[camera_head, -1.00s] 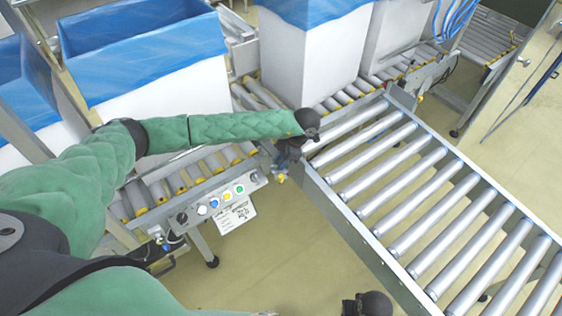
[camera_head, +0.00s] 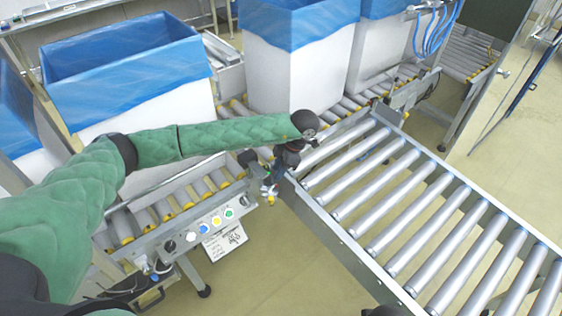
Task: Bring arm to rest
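My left arm, in a green quilted sleeve, reaches in from the left across the picture. My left gripper (camera_head: 270,191) is dark and small at its end. It hangs by the near left corner of the roller conveyor, beside the control panel. Whether its fingers are open or shut is too small to tell. Of my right arm, only a small dark part shows at the bottom edge, and the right gripper is out of view.
A roller conveyor (camera_head: 432,213) fills the right side. White boxes with blue liners (camera_head: 297,62) stand on another conveyor behind my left arm. A control panel (camera_head: 205,229) with coloured buttons is below the arm. Bare floor (camera_head: 270,275) shows at the lower middle.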

